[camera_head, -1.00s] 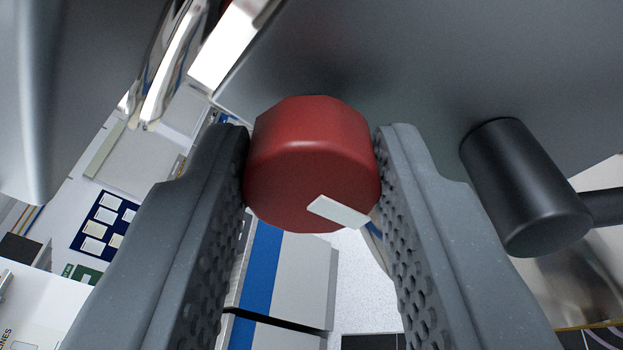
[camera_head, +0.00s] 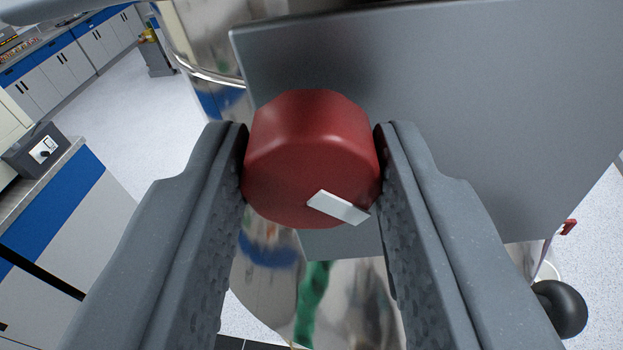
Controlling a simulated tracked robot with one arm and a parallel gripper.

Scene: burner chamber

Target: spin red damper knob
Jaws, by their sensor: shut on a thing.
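The red damper knob (camera_head: 312,150) is in the middle of the camera_head view, a faceted red cap with a white pointer mark at its lower right. My gripper (camera_head: 312,165) is shut on it, with one grey padded finger pressed to its left side and one to its right side. The knob sits in front of a grey metal panel (camera_head: 450,110). The shaft behind the knob is hidden.
A shiny curved metal surface (camera_head: 265,275) lies below and behind the knob. A black ball-shaped handle (camera_head: 561,308) is at the lower right. Blue and white cabinets (camera_head: 75,215) stand at the left, with pale open floor beyond.

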